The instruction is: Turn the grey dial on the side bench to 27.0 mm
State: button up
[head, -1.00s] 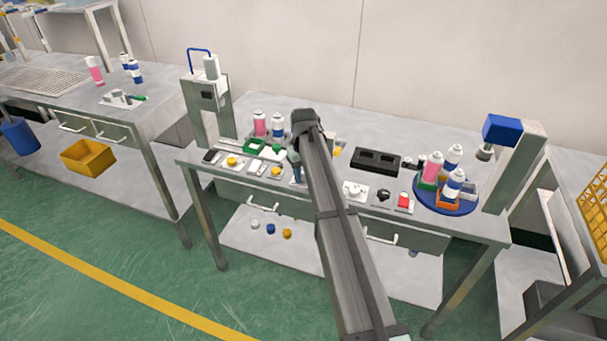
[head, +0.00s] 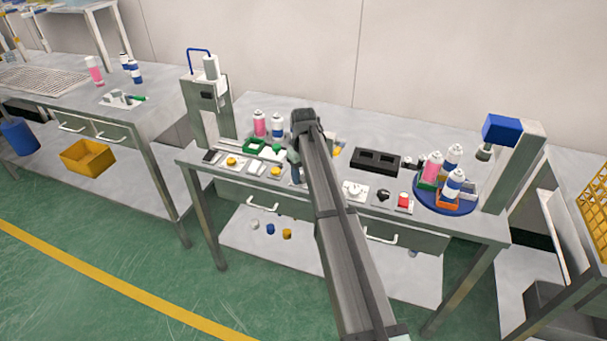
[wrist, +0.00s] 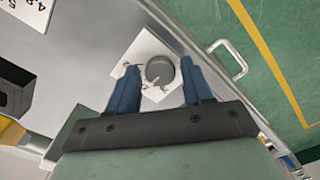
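The grey dial (wrist: 159,71) is a round knob on a white plate (wrist: 146,48) near the bench's front edge, seen in the wrist view. Small dark marks lie around it, too small to read. My gripper (wrist: 160,66) has two blue fingers, one on each side of the dial, with a narrow gap seeming to show on both sides. In the head view a blue finger of my gripper (head: 294,160) shows low over the bench, left of my arm; my arm hides the dial there.
A black block (head: 377,159) with openings stands behind and right. Other plates lie along the front edge, including a red button (head: 403,200) and a black knob (head: 383,195). Spray cans stand on a blue turntable (head: 428,203). A drawer handle (wrist: 232,60) juts out in front.

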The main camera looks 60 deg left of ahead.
jog(key=shift+o, duration=0.8)
notch_tip(320, 180, up, 14)
jog(key=shift+f, duration=0.15)
dwell(0.4)
